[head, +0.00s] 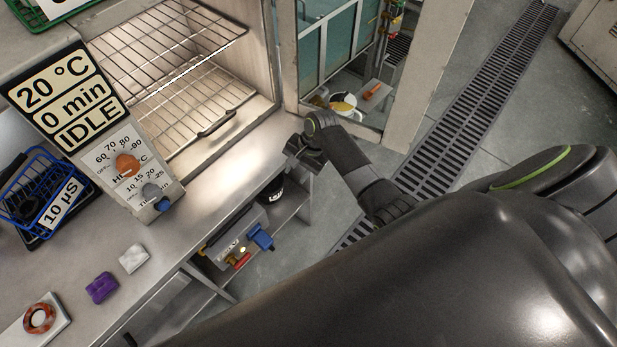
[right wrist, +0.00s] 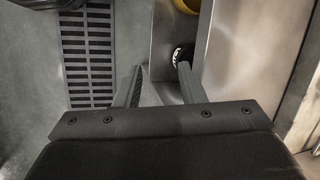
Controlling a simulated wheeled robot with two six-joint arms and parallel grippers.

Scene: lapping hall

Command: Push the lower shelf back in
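The lower shelf (head: 190,112) is a wire rack inside the open oven chamber in the head view. It has a dark loop handle (head: 216,124) at its front edge. I cannot tell exactly how far it stands out. The upper shelf (head: 165,50) is a similar wire rack above it. My right gripper (head: 303,153) is to the right of the lower shelf and its handle, beside the bench's end, and touches neither. In the right wrist view its two fingers (right wrist: 157,78) are apart with nothing gripped between them. My left gripper is not in view.
The control panel (head: 125,165) with orange and blue knobs stands left of the chamber. A glazed door (head: 330,50) stands open at the right. A blue basket (head: 42,195) and small blocks are on the bench. A floor grate (head: 470,100) runs at right.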

